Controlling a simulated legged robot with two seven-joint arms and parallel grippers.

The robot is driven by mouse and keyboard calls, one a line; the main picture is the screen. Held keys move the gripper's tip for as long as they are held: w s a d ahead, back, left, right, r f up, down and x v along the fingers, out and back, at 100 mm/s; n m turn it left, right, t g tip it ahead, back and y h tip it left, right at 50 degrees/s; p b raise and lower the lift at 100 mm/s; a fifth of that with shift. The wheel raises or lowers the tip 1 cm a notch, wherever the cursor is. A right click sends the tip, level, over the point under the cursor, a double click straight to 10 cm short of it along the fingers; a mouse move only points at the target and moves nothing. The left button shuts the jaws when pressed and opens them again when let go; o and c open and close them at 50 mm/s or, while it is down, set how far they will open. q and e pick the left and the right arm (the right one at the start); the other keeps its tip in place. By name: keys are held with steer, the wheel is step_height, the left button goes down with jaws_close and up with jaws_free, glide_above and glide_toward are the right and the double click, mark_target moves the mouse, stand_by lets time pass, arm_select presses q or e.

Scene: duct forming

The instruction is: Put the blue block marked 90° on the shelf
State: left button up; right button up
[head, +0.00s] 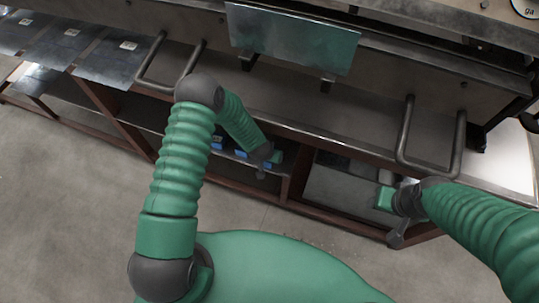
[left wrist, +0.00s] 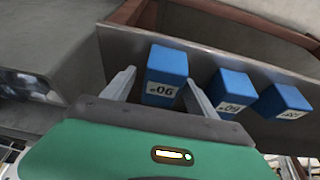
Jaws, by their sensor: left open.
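Three blue blocks show in a row on a grey metal surface in the left wrist view. The left one, the block marked 90° (left wrist: 167,66), has its label upside down in this view. My left gripper (left wrist: 158,88) is open, with one finger to each side of this block; I cannot tell whether they touch it. In the head view, my left forearm reaches down to the lower shelf (head: 222,180) under the bench, and its fingers are hard to make out.
The block marked 60° (left wrist: 232,90) stands close right of the 90° block, and a third blue block (left wrist: 286,101), its label unclear, is further right. The bench has handles (head: 405,150) along its front. Metal sheets (head: 110,60) lie at the left.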

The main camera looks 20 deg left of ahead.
arm_select(q)
steer(key=shift+a+r, duration=0.1)
steer(key=shift+r, duration=0.2)
steer(key=p+v, duration=0.2)
steer(key=v, duration=0.9)
steer(key=shift+s+r+p, duration=0.15)
steer(key=shift+r+p, duration=0.05)
steer(key=shift+p, duration=0.1)
arm_select(e)
steer(key=v, duration=0.2)
steer(key=shift+w+r, duration=0.2)
steer(key=shift+r, duration=0.2)
